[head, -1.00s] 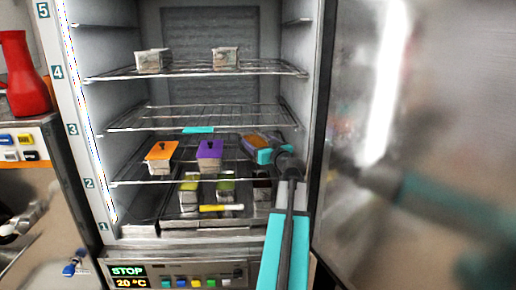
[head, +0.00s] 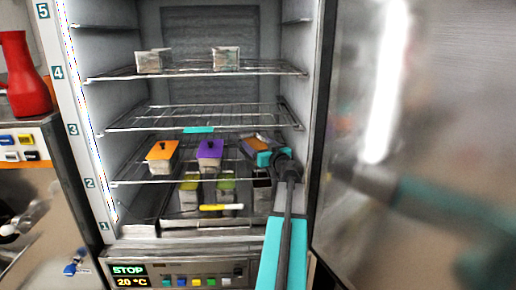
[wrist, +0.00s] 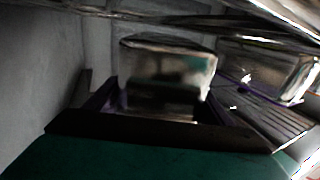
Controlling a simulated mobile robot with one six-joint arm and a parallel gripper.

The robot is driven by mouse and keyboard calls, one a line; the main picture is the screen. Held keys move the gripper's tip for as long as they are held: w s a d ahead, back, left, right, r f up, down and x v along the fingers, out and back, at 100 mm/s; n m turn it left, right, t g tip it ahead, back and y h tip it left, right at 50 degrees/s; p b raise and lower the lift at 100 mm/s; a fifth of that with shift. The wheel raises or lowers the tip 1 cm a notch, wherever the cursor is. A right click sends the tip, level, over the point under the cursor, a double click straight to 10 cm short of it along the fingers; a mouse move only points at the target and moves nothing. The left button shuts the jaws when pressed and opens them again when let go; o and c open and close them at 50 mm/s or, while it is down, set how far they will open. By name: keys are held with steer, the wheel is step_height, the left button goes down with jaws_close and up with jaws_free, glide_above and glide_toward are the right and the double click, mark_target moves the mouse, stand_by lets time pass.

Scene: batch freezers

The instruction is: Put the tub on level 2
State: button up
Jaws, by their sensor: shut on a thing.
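My gripper (head: 268,156) is inside the open freezer, at the right of the level 2 rack (head: 135,181). It is shut on a tub with an orange lid (head: 256,143), which looks tilted in the head view. In the wrist view the held tub's pale wall (wrist: 165,75) shows between the jaws. Whether its base touches the rack is hidden. The gripper covers part of the tub. A tub with a purple lid (head: 210,152) stands left of it on the same rack, and another orange-lidded tub (head: 162,153) stands farther left.
Two pale tubs (head: 153,62) (head: 226,60) stand on the level 4 rack. The level 3 rack (head: 200,120) overhead is largely empty. Several tubs, some with yellow-green lids (head: 226,184), stand at the bottom. The freezer door (head: 420,120) is open at right.

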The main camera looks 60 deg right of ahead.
steer(key=shift+f, duration=0.55)
steer(key=o, duration=1.6)
steer(key=shift+f, duration=0.15)
steer(key=shift+b+v, duration=0.7)
steer(key=shift+v, duration=3.1)
